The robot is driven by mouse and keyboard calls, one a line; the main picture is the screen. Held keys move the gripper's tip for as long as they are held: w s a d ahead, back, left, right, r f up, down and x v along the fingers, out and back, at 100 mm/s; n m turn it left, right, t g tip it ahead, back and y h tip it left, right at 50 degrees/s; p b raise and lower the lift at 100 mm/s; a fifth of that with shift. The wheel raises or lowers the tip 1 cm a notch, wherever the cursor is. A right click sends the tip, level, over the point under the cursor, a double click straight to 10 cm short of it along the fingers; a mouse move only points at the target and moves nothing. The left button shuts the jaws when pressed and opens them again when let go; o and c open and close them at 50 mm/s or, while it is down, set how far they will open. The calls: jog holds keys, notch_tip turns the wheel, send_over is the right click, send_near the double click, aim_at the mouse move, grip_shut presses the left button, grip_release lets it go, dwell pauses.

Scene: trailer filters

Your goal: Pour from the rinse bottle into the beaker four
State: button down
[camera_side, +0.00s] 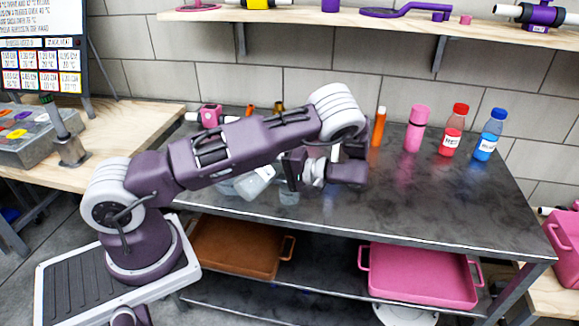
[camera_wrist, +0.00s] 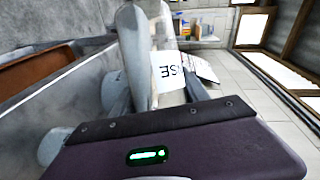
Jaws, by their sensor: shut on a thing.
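The rinse bottle is pale with a white label; in the side view (camera_side: 257,182) it is tilted well over, left of my gripper (camera_side: 283,173). My gripper is shut on it. In the wrist view the bottle (camera_wrist: 168,72) stands out beyond my gripper, with the letters "SE" on its label turned sideways. A small clear beaker (camera_side: 288,195) stands on the dark bench just below my gripper. I cannot read a number on it, so I cannot tell if it is beaker four. Whether liquid is flowing does not show.
More clear glassware (camera_side: 226,187) is partly hidden behind my arm. An orange tube (camera_side: 379,127), a pink bottle (camera_side: 416,128), a red bottle (camera_side: 453,130) and a blue bottle (camera_side: 489,135) stand at the back right. The bench's front right (camera_side: 440,205) is clear.

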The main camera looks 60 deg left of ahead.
jog(key=shift+w+r, duration=0.1)
jog(key=shift+r, duration=0.15)
jog(key=shift+f+m+g, duration=0.15)
jog(key=shift+m+g, duration=0.15)
jog(key=shift+m, duration=0.5)
dwell(1.9)
jog(key=shift+y, duration=0.3)
dwell(0.3)
